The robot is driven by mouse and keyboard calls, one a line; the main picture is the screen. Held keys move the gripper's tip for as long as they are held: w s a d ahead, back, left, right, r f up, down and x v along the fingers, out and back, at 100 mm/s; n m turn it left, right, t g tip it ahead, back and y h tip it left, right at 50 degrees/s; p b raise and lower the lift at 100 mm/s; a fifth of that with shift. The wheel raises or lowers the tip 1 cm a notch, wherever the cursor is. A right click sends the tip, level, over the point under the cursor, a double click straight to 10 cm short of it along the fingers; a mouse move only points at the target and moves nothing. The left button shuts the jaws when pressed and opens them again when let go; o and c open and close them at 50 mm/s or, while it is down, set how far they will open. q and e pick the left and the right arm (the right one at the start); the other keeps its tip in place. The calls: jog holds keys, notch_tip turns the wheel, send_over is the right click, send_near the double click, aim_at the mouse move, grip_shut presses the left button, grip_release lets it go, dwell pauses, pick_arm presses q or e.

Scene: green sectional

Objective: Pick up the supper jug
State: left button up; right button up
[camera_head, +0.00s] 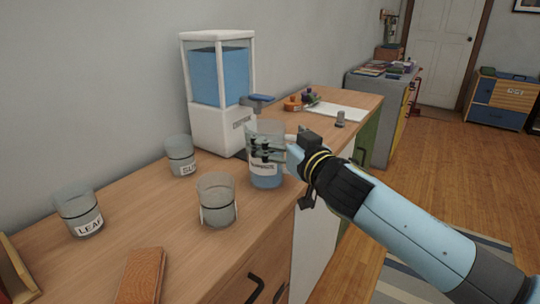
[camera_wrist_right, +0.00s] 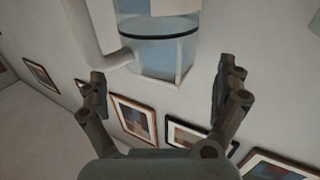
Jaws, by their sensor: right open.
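A clear glass jug (camera_head: 267,178) with bluish contents stands upright near the front edge of the wooden counter (camera_head: 130,225), in front of the dispenser. It has a white label, partly covered by my fingers, so I cannot read it surely. My right gripper (camera_head: 268,149) reaches in from the right and overlaps the jug's upper part. In the right wrist view the jug (camera_wrist_right: 160,58) shows at the top middle with its handle to the left. The right fingers (camera_wrist_right: 162,88) are spread wide and empty, with the jug beyond their tips. My left gripper is out of view.
A white dispenser (camera_head: 215,130) with blue liquid stands behind the jug. Glass jars stand to the left: one labelled LEAF (camera_head: 78,213), one at the back (camera_head: 181,157), and one close to the jug (camera_head: 217,200). A wooden block (camera_head: 142,275) lies in front.

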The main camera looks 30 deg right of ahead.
aim_at(258, 121)
jog(key=w+p, duration=0.1)
jog(key=w, duration=0.3)
jog(key=shift+w+d, duration=0.1)
jog(key=shift+d, duration=0.1)
jog(key=shift+w, duration=0.35)
jog(key=c, duration=1.6)
jog(key=shift+o, duration=0.2)
